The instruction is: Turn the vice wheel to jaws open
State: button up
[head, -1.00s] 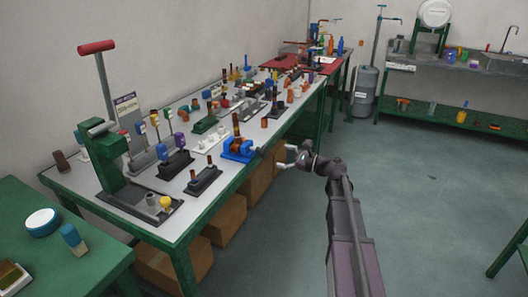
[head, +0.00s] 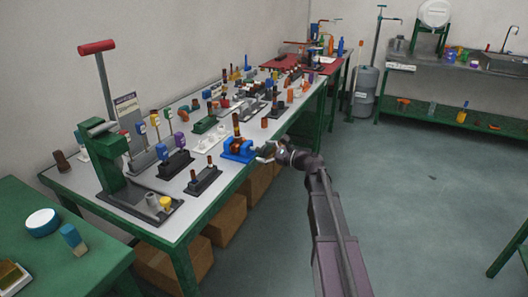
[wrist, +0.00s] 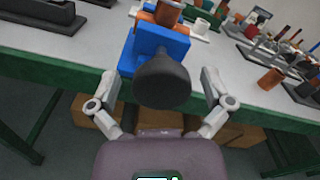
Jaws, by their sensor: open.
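The blue vice (head: 238,150) stands at the front edge of the green-framed bench, with an orange-brown part in it. In the wrist view the vice (wrist: 167,48) faces me, and its dark round wheel (wrist: 162,82) sticks out toward me over the bench edge. My gripper (head: 262,152) is beside the wheel in the head view. In the wrist view my gripper (wrist: 165,100) is open, with one finger on each side of the wheel and gaps between. I cannot tell the jaw gap of the vice.
The bench (head: 150,228) holds many small fixtures behind and beside the vice. A green press with a red handle (head: 96,47) stands at its left end. Cardboard boxes (head: 225,220) sit under the bench. The floor to the right (head: 420,220) is clear.

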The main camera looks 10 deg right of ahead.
jog(key=c, duration=1.1)
jog(key=shift+s+n, duration=0.1)
jog(key=shift+n, duration=0.4)
jog(key=n, duration=0.5)
jog(key=shift+a+f, duration=0.1)
jog(key=n, duration=0.4)
jog(key=shift+s, duration=0.1)
jog(key=shift+f+n, duration=0.15)
jog(key=shift+n, duration=1.65)
